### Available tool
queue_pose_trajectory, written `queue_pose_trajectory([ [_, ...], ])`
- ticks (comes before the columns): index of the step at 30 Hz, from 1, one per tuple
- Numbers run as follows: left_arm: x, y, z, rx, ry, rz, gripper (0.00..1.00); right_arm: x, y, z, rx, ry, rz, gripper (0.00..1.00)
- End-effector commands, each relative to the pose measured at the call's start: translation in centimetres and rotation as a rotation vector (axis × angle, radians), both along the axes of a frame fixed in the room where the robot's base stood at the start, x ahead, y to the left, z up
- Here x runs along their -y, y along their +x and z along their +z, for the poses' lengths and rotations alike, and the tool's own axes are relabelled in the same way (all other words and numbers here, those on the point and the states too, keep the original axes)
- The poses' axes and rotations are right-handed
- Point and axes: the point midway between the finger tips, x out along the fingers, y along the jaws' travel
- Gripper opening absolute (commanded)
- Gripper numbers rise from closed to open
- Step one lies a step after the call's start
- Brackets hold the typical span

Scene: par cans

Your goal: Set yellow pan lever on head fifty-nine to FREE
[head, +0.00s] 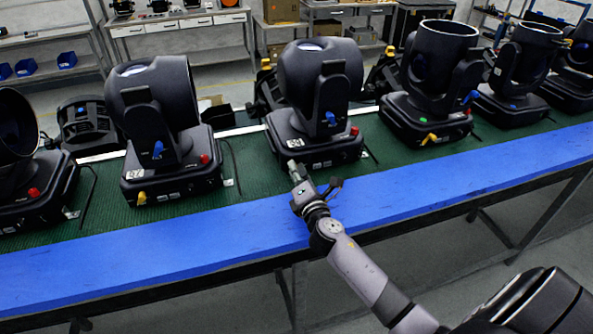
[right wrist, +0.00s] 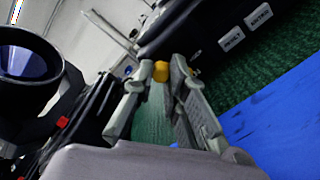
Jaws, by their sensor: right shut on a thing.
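The middle moving head (head: 318,100) stands on the green bench top, with a small white number label that I read doubtfully as 59. It has a blue lever on its yoke and a red knob on the base. My right gripper (head: 294,170) reaches the front left corner of its base and hides the yellow pan lever there. In the right wrist view, the yellow pan lever (right wrist: 160,72) sits between the fingertips of my right gripper (right wrist: 161,75), which is shut on it. The lever's setting cannot be read. My left gripper is not in view.
Neighbouring heads stand left (head: 160,125) and right (head: 430,85) on the same bench, with their own yellow levers. A blue strip (head: 180,240) runs along the bench's front edge and is clear apart from my arm over it. Shelves stand behind.

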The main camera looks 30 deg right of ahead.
Motion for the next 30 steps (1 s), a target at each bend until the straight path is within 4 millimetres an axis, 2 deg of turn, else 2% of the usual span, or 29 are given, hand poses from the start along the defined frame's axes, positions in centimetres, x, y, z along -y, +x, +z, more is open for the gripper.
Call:
queue_pose_trajectory([
  [8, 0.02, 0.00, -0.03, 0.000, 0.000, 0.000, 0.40, -0.08, -0.11, -0.48, -0.009, 0.000, 0.001, 0.00],
  [9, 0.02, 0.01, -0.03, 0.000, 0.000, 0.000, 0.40, -0.08, -0.11, -0.48, -0.009, 0.000, 0.001, 0.15],
  [18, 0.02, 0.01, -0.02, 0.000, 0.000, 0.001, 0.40, -0.03, -0.06, -0.24, -0.005, 0.000, 0.000, 0.34],
  [26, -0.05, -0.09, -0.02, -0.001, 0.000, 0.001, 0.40, -0.02, -0.07, -0.12, -0.002, 0.001, 0.000, 0.34],
  [30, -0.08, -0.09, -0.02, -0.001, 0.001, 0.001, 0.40, -0.22, -0.86, -0.22, -0.004, 0.001, 0.000, 0.34],
])
